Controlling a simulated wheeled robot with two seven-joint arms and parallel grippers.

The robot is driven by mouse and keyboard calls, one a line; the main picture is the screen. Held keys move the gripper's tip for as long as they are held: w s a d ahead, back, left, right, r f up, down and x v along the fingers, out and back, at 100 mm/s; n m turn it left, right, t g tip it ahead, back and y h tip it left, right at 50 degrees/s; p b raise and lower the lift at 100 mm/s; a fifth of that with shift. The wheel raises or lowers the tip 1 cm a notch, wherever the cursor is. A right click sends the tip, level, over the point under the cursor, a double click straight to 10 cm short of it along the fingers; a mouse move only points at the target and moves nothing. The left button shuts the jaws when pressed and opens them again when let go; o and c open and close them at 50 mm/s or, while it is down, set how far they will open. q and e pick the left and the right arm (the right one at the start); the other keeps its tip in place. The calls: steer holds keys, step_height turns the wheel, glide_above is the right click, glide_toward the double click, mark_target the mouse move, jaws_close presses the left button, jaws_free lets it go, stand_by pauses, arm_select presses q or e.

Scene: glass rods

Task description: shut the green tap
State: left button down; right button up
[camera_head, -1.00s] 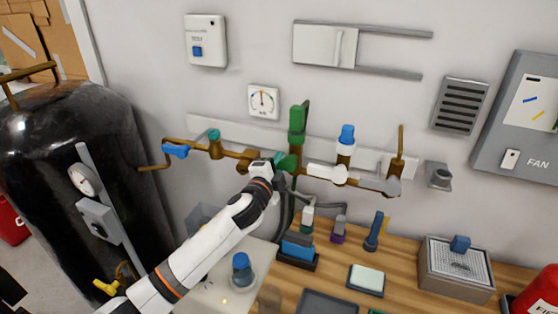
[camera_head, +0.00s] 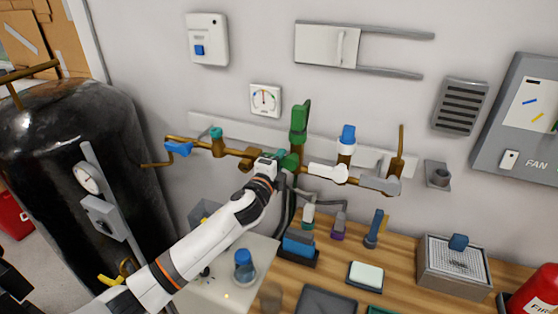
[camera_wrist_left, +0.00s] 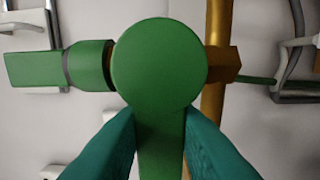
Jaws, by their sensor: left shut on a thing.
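The green tap (camera_wrist_left: 158,64) fills the middle of the left wrist view, with a round cap and a flat lever (camera_wrist_left: 160,150) pointing down in that picture, roughly along the brass pipe. A green fitting (camera_wrist_left: 62,66) extends to the left of the cap. My left gripper (camera_wrist_left: 160,122) has its two teal fingers on either side of the lever and is shut on it. In the head view, the tap (camera_head: 290,160) sits on the wall pipe, partly hidden by my left gripper (camera_head: 279,157). My right gripper is not in view.
The brass pipe (camera_head: 230,149) also carries a blue-handled tap (camera_head: 178,149) to the left and a white-handled one (camera_head: 327,172) close on the right. A green fitting (camera_head: 300,120) rises above. Below is a wooden bench (camera_head: 405,255) with small items. A black tank (camera_head: 60,160) stands left.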

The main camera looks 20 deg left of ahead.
arm_select(q)
steer(key=c, duration=1.2)
jaws_free()
steer(key=s+b, duration=0.2)
steer(key=s, duration=1)
steer(key=shift+a, duration=0.2)
